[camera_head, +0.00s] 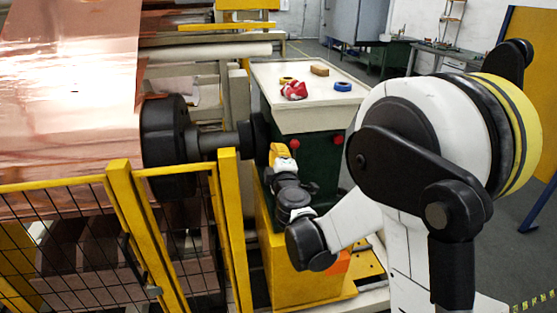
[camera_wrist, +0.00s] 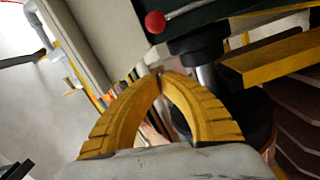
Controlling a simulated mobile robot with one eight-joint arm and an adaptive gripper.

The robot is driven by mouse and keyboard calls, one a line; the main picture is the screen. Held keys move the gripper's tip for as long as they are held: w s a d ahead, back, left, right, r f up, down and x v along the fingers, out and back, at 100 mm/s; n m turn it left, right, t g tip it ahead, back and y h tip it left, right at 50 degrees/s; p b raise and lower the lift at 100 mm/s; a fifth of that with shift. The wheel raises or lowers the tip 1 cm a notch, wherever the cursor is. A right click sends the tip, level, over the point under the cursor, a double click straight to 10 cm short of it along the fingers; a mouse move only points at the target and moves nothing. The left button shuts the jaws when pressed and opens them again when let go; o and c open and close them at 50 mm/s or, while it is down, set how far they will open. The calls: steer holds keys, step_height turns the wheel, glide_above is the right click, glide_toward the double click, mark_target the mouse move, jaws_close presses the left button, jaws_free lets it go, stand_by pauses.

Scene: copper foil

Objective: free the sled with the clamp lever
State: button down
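A lever with a red ball knob (camera_head: 293,144) is on the front of the dark green machine stand. In the wrist view the red ball (camera_wrist: 155,22) lies beyond my fingertips, with a short pale rod beside it. My gripper (camera_head: 279,152) has yellow fingers and is right beside the red ball in the head view. In the wrist view the fingers of my gripper (camera_wrist: 160,73) arch together and meet at the tips, with nothing seen between them. A gap seems to separate tips and ball. I cannot tell which part is the sled.
A dark shaft and hub (camera_head: 215,140) run from the copper roll (camera_head: 70,80) to the green stand (camera_head: 325,160). A yellow mesh fence (camera_head: 120,180) stands at left. A second red knob (camera_head: 338,140) is to the right. Tape rolls and gloves lie on the stand's top.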

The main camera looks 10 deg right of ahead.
steer(key=shift+w+d+f+b, duration=0.25)
steer(key=shift+w+d+b, duration=0.25)
steer(key=shift+w+d, duration=0.65)
steer(key=shift+w+d+f+b, duration=0.2)
steer(key=shift+w+d+b, duration=0.3)
steer(key=shift+w+d, duration=0.6)
steer(key=shift+w+a, duration=0.15)
steer(key=shift+a, duration=0.05)
steer(key=shift+r, duration=0.1)
